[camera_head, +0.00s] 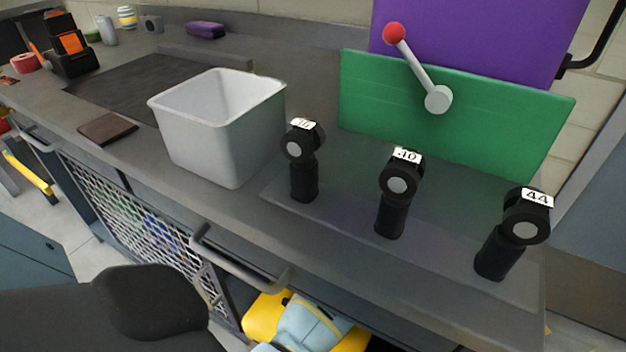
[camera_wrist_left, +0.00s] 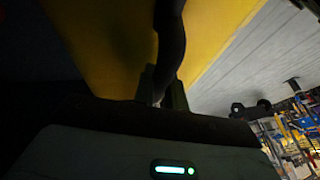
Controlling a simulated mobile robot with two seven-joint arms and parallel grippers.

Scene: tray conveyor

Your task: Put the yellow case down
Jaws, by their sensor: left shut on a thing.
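The yellow case (camera_wrist_left: 95,45) fills the upper left and middle of the left wrist view, close to the camera. A dark curved handle (camera_wrist_left: 170,35) crosses in front of its yellow face. My left gripper (camera_wrist_left: 158,92) is shut on the yellow case, at this dark handle; the grip is in shadow. In the head view, a yellow and light blue thing (camera_head: 300,322) shows below the counter edge; I cannot tell whether it is the case. My right gripper is in neither view.
The grey counter (camera_head: 225,215) bears a white bin (camera_head: 215,140), a brown flat piece (camera_head: 107,129) and several black numbered posts, one marked 40 (camera_head: 393,200). A green panel (camera_head: 450,120) and a red-knobbed lever (camera_head: 415,65) stand behind. Tools (camera_wrist_left: 295,130) hang beyond in the wrist view.

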